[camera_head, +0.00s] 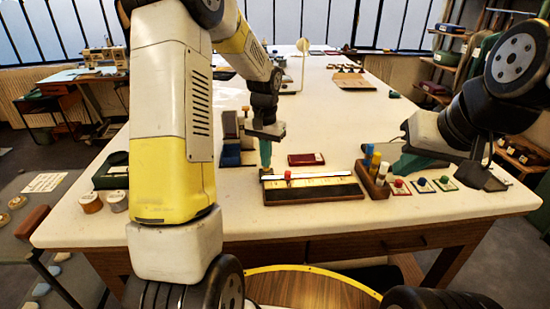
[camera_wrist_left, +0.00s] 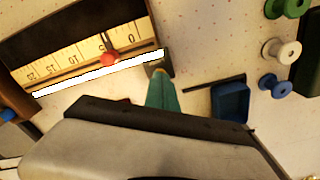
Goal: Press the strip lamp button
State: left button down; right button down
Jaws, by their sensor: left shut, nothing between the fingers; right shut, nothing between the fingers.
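The strip lamp (camera_head: 320,175) is a thin, bright white bar along the back of a wooden ruler board; it also shows in the left wrist view (camera_wrist_left: 100,74). A small dark end block (camera_wrist_left: 153,66) sits at the lamp's end; a separate button is hard to make out, as my fingertips cover part of it. My left gripper (camera_head: 266,167) is shut, with teal fingers pointing down at this left end. In the wrist view its tip (camera_wrist_left: 160,74) is at the block; I cannot tell whether it touches. My right gripper (camera_head: 404,168) is shut and empty, right of the board.
A red knob (camera_head: 287,176) sits on the ruler board (camera_head: 315,193). A wooden rack (camera_head: 372,181) with several coloured tubes stands right of it. Coloured knobs on cards (camera_head: 421,184) lie further right. A dark red box (camera_head: 306,159) lies behind the board. Round tins (camera_head: 91,202) stand left.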

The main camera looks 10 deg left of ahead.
pick_arm(q)
jog(key=shift+f, duration=0.35)
jog(key=shift+r, duration=3.45)
jog(key=s+r+n+t+h, duration=0.1)
jog(key=s+r+t, duration=0.2)
jog(key=s+r, duration=0.85)
jog(key=s+d+n+t+h, duration=0.1)
jog(key=s+d+t, duration=0.1)
jog(key=s, duration=1)
jog(key=shift+s+r+t, duration=0.35)
jog(key=shift+s+t, duration=0.05)
jog(key=shift+t, duration=0.2)
